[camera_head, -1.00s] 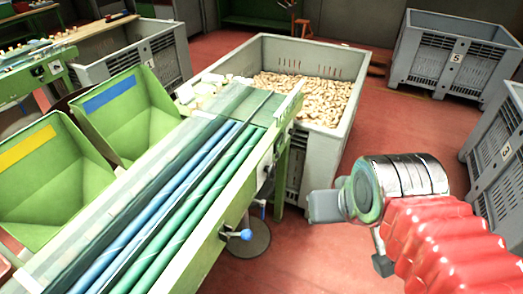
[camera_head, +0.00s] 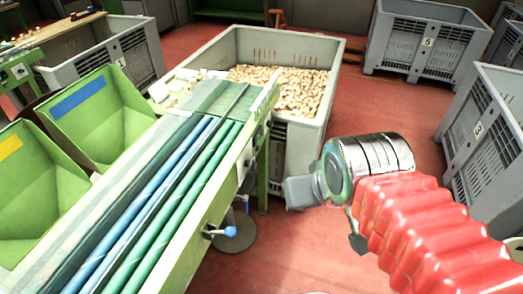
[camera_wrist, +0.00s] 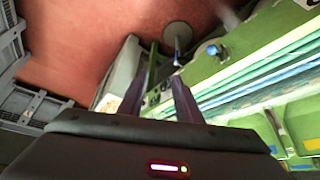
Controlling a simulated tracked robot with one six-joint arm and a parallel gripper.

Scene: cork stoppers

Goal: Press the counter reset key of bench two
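A green sorting bench (camera_head: 205,215) with blue and green rollers (camera_head: 165,190) runs along the left of the head view. A blue-knobbed lever (camera_head: 230,231) sits on its near side and also shows in the wrist view (camera_wrist: 212,50). No bench number is legible, and I cannot make out a counter reset key. A small dark-and-white fitting (camera_wrist: 153,97) on the bench side shows between my fingers in the wrist view. My gripper (camera_wrist: 161,78) has its two dark fingers apart and empty, pointing toward the bench. In the head view my gripper body is right of the bench, clear of it.
A grey crate of corks (camera_head: 335,60) stands at the bench's far end. Crates marked 5 (camera_head: 425,45) and 3 (camera_head: 490,150) stand at the right. Green hoppers (camera_head: 95,120) flank the bench on the left. Another bench (camera_head: 18,70) is far left. Red floor (camera_head: 385,105) lies open between crates.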

